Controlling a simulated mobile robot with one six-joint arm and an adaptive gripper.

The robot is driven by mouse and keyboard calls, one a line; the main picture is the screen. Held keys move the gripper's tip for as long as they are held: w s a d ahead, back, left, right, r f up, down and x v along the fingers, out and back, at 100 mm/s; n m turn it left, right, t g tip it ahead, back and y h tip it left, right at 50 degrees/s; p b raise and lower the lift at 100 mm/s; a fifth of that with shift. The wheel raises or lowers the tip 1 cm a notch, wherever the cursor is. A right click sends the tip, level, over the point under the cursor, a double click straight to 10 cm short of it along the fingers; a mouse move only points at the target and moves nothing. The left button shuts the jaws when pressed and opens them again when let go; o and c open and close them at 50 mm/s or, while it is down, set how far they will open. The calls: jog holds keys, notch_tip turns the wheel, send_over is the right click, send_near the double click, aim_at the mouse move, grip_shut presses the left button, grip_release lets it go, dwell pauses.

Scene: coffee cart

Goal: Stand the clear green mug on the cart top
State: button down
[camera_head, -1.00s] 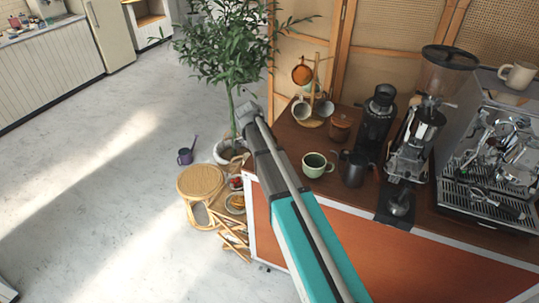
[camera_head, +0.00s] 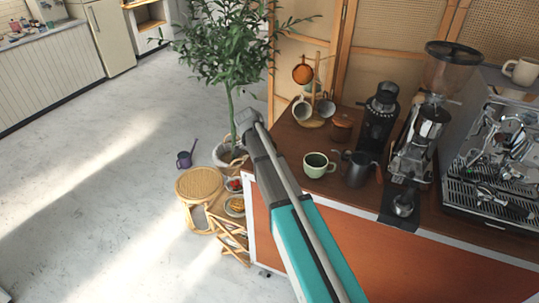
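A pale green mug (camera_head: 318,165) with a darker green inside stands upright on the wooden cart top (camera_head: 290,140), near its front edge. It looks opaque, so I cannot tell whether it is the clear green mug. My teal and grey arm reaches up from the bottom of the picture, passing left of this mug and across the cart's left corner. The arm's visible far end is a grey joint in front of the plant. No gripper fingers can be made out, and no held object shows.
A dark pitcher (camera_head: 357,169) stands right of the mug. Behind are a mug tree (camera_head: 316,95) with hanging mugs, a lidded jar (camera_head: 342,128) and grinders. An espresso machine (camera_head: 497,150) fills the right. A rattan stool (camera_head: 200,185) and plant (camera_head: 232,50) stand left of the cart.

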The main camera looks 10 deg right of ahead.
jog(key=shift+f, duration=0.15)
jog(key=c, duration=0.8)
grip_release()
jog(key=shift+r, duration=0.2)
jog(key=p+v, duration=1.1)
jog(key=v, duration=0.1)
jog(key=shift+s+d, duration=0.1)
dwell(0.4)
